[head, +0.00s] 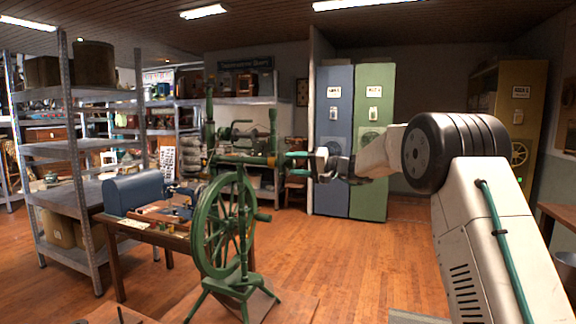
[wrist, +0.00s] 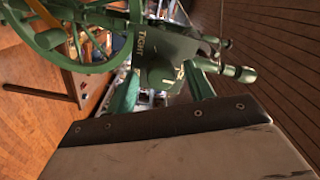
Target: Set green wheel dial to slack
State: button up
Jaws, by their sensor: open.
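The green spinning wheel (head: 225,225) stands upright on its green legs in the head view, left of centre; its spoked rim shows at the upper left of the wrist view (wrist: 48,40). A dark green dial piece (wrist: 168,48) in the wrist view carries the word TIGHT and a second pale marking that is partly cut off and unreadable. A green knobbed handle (wrist: 240,72) sticks out to its right. My gripper (wrist: 162,72) is open, its green fingers spread on either side of the dial piece's lower end; I cannot tell whether they touch it. The gripper (head: 290,163) points left in the head view.
A wooden table (head: 165,233) with a blue domed machine (head: 135,193) stands behind the wheel on the left. Metal shelves (head: 78,150) stand further left. Blue (head: 333,140) and green (head: 371,145) cabinets are at the back. The wooden floor right of the wheel is clear.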

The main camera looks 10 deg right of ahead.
aim_at(294, 167)
jog(key=shift+v, duration=2.2)
jog(key=shift+a+f+m+g, duration=0.1)
jog(key=shift+f+m+g, duration=0.2)
jog(key=shift+f, duration=0.05)
jog(key=s+a+f+m+g+h, duration=0.1)
jog(key=s+a+f+g+h, duration=0.15)
jog(key=s+f, duration=0.4)
jog(key=s+a+f+g+h, duration=0.15)
jog(key=s+f+g, duration=0.25)
jog(key=s, duration=0.5)
jog(key=s+d+f+n+g+h, duration=0.1)
jog(key=s+h, duration=0.9)
jog(key=s, duration=3.2)
notch_tip(294, 167, down, 2)
jog(key=n+g, duration=0.1)
jog(key=n, duration=0.1)
jog(key=shift+s+d+n+h, duration=0.2)
jog(key=shift+s+n+h, duration=0.1)
